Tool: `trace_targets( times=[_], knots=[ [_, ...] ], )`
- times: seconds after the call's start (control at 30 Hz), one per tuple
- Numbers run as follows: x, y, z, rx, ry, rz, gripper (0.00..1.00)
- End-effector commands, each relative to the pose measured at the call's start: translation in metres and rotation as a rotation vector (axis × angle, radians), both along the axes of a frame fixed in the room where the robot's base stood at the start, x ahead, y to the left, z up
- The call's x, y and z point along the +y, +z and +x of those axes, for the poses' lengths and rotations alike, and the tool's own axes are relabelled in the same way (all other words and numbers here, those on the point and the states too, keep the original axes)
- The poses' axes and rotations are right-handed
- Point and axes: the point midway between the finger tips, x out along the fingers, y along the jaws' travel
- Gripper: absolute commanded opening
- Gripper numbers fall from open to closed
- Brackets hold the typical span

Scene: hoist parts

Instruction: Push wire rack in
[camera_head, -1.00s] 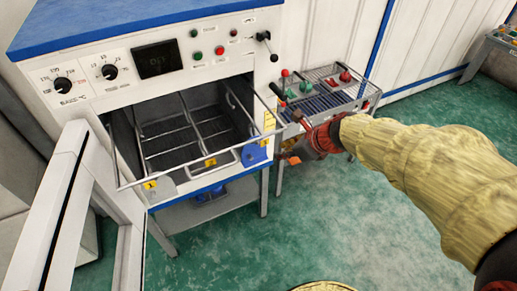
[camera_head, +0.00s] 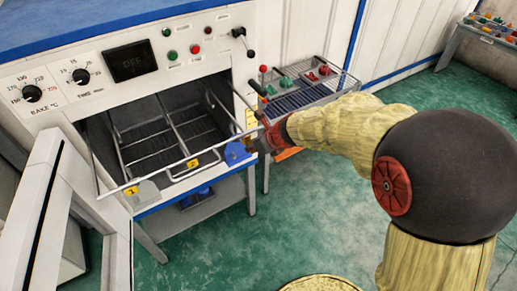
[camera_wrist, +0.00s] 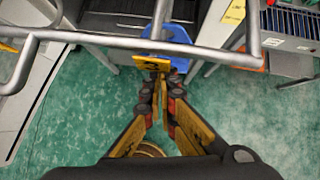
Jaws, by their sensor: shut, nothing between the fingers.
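The wire rack (camera_head: 172,175) is a grey metal frame in the open oven (camera_head: 120,62), with its front bar out past the oven mouth. In the wrist view, its thick bars (camera_wrist: 100,40) cross the upper part of the picture. My gripper (camera_head: 257,147) is at the rack's front right corner, beside the blue tab (camera_head: 237,153). In the wrist view, my gripper (camera_wrist: 165,88) is shut and empty, with its fingertips below the bars and near a yellow tag (camera_wrist: 152,63). I cannot tell whether it touches the rack.
The white oven door (camera_head: 55,205) stands open at the left. A side table (camera_head: 305,100) with a wire basket and red and green parts stands right of the oven. A shelf (camera_head: 195,205) is under the oven.

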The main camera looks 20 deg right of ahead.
Motion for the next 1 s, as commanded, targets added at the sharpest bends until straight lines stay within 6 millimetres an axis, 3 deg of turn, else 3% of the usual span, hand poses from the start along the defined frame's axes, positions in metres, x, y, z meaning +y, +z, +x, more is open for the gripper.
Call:
trace_targets(
  times=[0.2,0.67,1.0],
  knots=[
    [0.009,-0.003,0.016,0.002,0.000,0.001,0.00],
    [0.011,-0.003,0.021,0.002,0.000,0.001,0.00],
    [0.022,-0.002,0.059,0.000,0.001,0.001,0.00]
  ],
)
